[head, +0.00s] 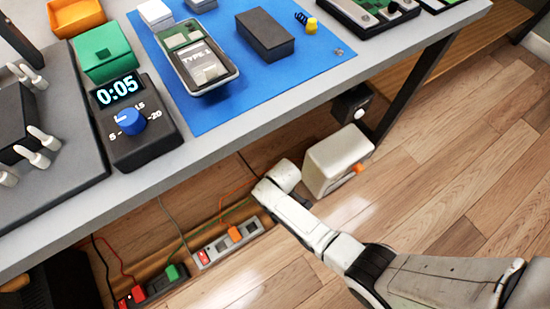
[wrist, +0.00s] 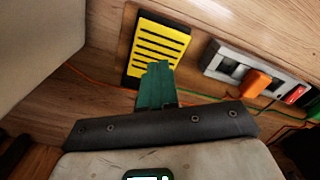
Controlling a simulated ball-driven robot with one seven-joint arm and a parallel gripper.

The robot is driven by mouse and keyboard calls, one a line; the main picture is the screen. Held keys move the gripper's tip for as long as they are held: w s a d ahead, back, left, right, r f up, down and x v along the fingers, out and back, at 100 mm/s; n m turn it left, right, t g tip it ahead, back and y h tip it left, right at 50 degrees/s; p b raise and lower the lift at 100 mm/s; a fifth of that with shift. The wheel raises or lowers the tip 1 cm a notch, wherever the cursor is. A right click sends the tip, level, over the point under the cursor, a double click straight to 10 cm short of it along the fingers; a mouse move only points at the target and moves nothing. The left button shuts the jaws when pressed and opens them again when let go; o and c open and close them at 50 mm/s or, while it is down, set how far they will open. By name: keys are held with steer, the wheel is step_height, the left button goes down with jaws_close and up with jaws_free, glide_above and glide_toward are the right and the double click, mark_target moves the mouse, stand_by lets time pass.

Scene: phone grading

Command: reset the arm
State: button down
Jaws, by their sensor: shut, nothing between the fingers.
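My arm (head: 318,232) reaches from the lower right of the head view to beneath the table's front edge. Its fingers cannot be made out there. In the wrist view my gripper (wrist: 157,68) shows two teal fingers pressed together with nothing between them. They appear in front of a yellow and black slotted panel (wrist: 160,45) on the wooden surface; whether they touch it cannot be told.
A pale box (head: 338,160) stands close beside my arm. A power strip (head: 228,244) with an orange plug and loose cables lies below the table (head: 215,150). On the table are a timer (head: 133,120), a blue mat (head: 290,75) and a phone (head: 205,70). Wooden floor (head: 450,150) is open at right.

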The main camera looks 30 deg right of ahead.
steer(key=s+d+r+m+t, duration=0.1)
steer(key=s+d+r+m, duration=0.25)
steer(key=s+r, duration=0.65)
steer(key=s+d+r+m, duration=0.35)
steer(key=s+r, duration=0.35)
steer(key=r, duration=0.7)
step_height(320, 180, up, 32)
steer(key=p, duration=3.1)
steer(key=shift+w+d+f+n+p, duration=0.2)
steer(key=shift+w+d+n+p, duration=0.1)
steer(key=shift+d+p, duration=0.1)
